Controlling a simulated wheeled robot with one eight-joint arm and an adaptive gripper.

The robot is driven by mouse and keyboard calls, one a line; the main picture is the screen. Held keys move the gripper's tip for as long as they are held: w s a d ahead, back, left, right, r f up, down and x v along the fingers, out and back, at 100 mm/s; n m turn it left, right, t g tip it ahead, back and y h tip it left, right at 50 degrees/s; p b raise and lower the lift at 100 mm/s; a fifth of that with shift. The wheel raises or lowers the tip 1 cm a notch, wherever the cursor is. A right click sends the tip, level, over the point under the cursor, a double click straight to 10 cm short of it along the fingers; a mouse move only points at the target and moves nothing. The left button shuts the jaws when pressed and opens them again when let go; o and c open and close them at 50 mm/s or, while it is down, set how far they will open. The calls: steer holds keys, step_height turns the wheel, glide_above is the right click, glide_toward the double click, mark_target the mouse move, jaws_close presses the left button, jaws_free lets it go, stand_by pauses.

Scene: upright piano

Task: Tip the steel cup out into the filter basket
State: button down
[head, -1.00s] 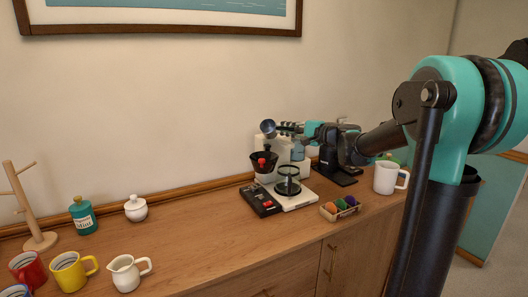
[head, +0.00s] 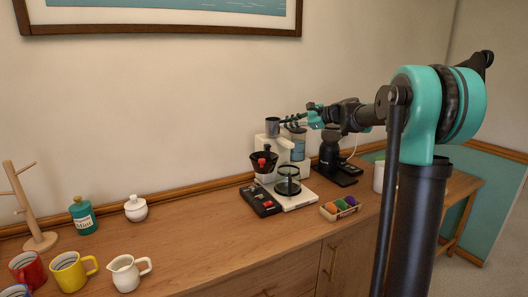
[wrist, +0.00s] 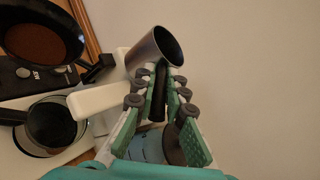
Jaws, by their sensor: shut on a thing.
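The steel cup (head: 272,127) is upright in the head view, held up near the top of the white coffee maker. My gripper (head: 291,121) is shut on its dark handle; in the wrist view the fingers (wrist: 160,98) close on this handle. The wrist view shows the cup (wrist: 145,60) with its mouth open and a grey inside; I see no contents there. The black filter basket (head: 264,162) sits below and in front of the cup, on the coffee maker. In the wrist view the basket (wrist: 38,38) holds a brown layer like ground coffee.
The white coffee maker (head: 272,143) has a glass carafe (head: 288,181) and a bluish tank (head: 298,147). A black grinder (head: 331,158) stands right. A pod tray (head: 341,209) is in front.

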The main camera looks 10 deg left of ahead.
steer(key=shift+w+f, duration=0.1)
steer(key=shift+w, duration=0.15)
steer(key=shift+d+r, duration=0.1)
steer(key=shift+r, duration=2.4)
step_height(320, 180, down, 5)
steer(key=shift+f, duration=0.1)
steer(key=shift+s+a+r+n+t, duration=0.1)
steer(key=shift+s+r+n+t, duration=0.1)
steer(key=shift+s, duration=0.2)
steer(key=shift+s+a+r+n+t, duration=0.1)
steer(key=shift+s+r+n, duration=0.1)
steer(key=shift+s, duration=0.2)
steer(key=shift+s+a+r+n+t, duration=0.1)
steer(key=shift+s+n+t, duration=0.15)
steer(key=shift+s+n, duration=0.2)
steer(key=shift+s+a+r+n+t, duration=0.1)
steer(key=shift+s+n+t, duration=0.15)
steer(key=shift+s+n, duration=0.2)
